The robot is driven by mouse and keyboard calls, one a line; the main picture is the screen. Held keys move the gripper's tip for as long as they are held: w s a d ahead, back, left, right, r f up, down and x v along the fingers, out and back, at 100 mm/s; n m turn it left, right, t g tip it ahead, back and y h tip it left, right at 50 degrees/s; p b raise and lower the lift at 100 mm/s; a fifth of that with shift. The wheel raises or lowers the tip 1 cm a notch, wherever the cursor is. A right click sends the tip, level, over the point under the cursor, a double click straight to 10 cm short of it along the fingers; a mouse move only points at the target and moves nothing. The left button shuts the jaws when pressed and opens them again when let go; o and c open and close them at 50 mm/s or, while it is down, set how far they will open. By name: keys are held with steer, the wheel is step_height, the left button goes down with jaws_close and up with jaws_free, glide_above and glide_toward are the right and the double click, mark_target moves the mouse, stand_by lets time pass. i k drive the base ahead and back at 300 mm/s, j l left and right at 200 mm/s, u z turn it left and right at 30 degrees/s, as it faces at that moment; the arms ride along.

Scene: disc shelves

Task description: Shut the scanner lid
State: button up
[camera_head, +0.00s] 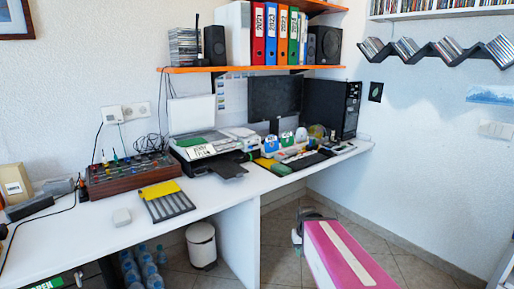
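The scanner (196,145) stands on the white desk, left of the dark monitor. Its pale lid (191,114) is open and stands nearly upright at the back, near the wall. The scanner bed shows a green strip, and a white label with dark writing is on its front.
A red control box (126,174) and a yellow-and-grey case (166,200) lie left of the scanner. A black tray (229,167) juts out in front. A white bin (201,245) stands on the floor.

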mark_target(185, 115)
steer(key=k+j, duration=0.1)
steer(key=j, duration=0.75)
steer(key=k+j+u, duration=0.1)
steer(key=j, duration=0.35)
steer(key=k, duration=0.05)
